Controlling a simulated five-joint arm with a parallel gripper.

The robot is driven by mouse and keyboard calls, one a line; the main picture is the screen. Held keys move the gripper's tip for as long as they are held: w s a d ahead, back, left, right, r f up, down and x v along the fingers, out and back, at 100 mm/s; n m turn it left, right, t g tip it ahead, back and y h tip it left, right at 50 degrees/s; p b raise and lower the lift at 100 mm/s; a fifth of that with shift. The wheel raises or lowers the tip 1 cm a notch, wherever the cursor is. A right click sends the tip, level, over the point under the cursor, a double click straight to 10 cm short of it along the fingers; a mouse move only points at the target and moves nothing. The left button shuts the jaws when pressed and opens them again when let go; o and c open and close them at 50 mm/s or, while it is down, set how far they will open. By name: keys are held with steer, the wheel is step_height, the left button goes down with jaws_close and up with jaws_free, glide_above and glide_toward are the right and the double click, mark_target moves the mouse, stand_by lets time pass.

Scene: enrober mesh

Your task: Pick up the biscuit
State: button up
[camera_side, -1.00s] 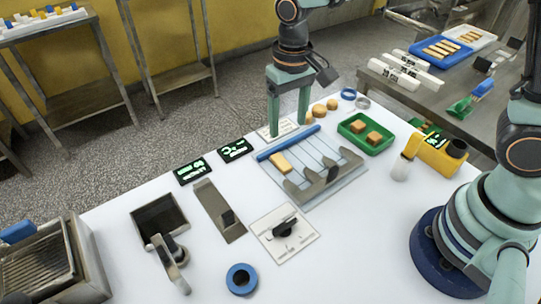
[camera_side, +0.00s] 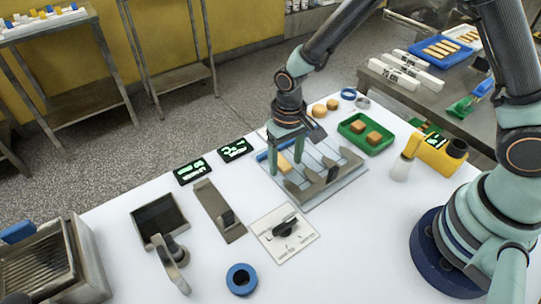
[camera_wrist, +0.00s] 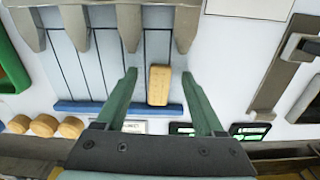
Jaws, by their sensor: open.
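A golden oblong biscuit (camera_wrist: 159,85) lies in a lane of the grey slatted mesh plate (camera_wrist: 90,70), beside the blue bar (camera_wrist: 80,107). In the side view the biscuit (camera_side: 284,165) is partly hidden behind my gripper. My gripper (camera_wrist: 160,80) is open, with one green finger on each side of the biscuit and gaps between them in the wrist view. In the side view my gripper (camera_side: 286,158) is low over the plate at the biscuit. I cannot tell whether the fingertips reach the plate.
Grey pointed guides (camera_side: 310,185) stand on the plate near the biscuit. A green tray (camera_side: 382,146) with brown pieces and round biscuits (camera_side: 319,110) are beyond. Two displays (camera_side: 234,150), a lever plate (camera_side: 218,210) and a dial plate (camera_side: 285,250) lie nearby.

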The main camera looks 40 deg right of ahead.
steer(key=shift+f, duration=0.2)
steer(key=c, duration=1.1)
steer(key=shift+r, duration=0.1)
